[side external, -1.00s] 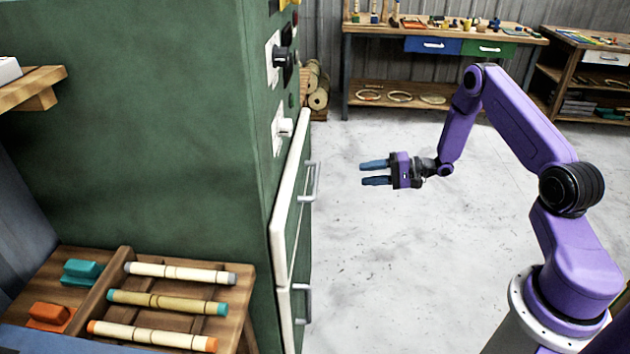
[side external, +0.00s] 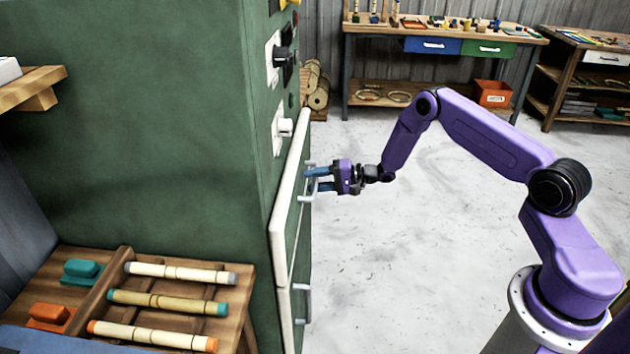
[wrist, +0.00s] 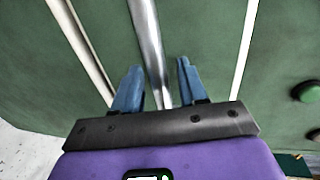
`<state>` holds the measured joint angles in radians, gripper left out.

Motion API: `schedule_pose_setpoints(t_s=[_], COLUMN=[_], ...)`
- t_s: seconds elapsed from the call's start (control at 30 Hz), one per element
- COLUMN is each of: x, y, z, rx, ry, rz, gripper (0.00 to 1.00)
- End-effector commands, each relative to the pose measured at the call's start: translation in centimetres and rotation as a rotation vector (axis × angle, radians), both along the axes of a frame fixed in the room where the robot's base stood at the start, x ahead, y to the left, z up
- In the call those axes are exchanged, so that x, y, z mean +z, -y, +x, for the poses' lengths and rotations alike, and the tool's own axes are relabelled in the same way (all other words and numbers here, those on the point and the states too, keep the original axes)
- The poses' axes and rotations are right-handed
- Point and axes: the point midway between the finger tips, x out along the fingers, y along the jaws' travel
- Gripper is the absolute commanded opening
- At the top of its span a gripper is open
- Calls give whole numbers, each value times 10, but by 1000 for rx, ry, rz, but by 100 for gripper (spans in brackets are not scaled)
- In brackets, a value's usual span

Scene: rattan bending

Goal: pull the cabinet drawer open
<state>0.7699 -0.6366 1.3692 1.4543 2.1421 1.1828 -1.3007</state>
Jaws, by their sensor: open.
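The green cabinet (side external: 165,130) fills the left of the side view. Its upper drawer (side external: 288,215) has a white-edged front and a metal bar handle (side external: 304,196); the front looks closed. My gripper (side external: 318,179) is at this handle, with its blue fingers reaching to the bar. In the wrist view the handle bar (wrist: 148,45) runs between the two open fingers (wrist: 156,88), with gaps showing on both sides. I cannot tell whether either finger touches it. A lower drawer (side external: 291,318) with its own handle (side external: 303,303) is below.
Knobs (side external: 285,127) sit on the cabinet face above the drawer. A wooden rack (side external: 240,290) with several rods stands at front left. A workbench (side external: 375,28) and an orange bin (side external: 492,93) are at the back. The floor (side external: 400,260) before the drawers is clear.

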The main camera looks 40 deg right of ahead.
Motion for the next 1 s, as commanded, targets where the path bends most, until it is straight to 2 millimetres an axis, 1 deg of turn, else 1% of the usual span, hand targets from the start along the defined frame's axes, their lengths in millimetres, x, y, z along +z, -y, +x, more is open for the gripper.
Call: schedule_pose_setpoints(t_s=[0.3,0.33,0.37,0.4,0.43,0.47,0.67,0.77,0.87,1.0], x=[0,-1,0,0,0,0,0,-1,0,0], y=[-2,-2,-2,-2,-2,-2,0,6,16,41], z=[2,2,2,2,2,2,1,-4,-15,-38], rx=[0,0,0,0,0,0,-1,-2,-4,-7], ry=[-1,-1,-1,-1,-1,-1,-1,-2,-2,-4], rz=[1,1,1,1,1,1,1,0,2,3], gripper=[42,36,26,13,3,0,0,0,0,0])
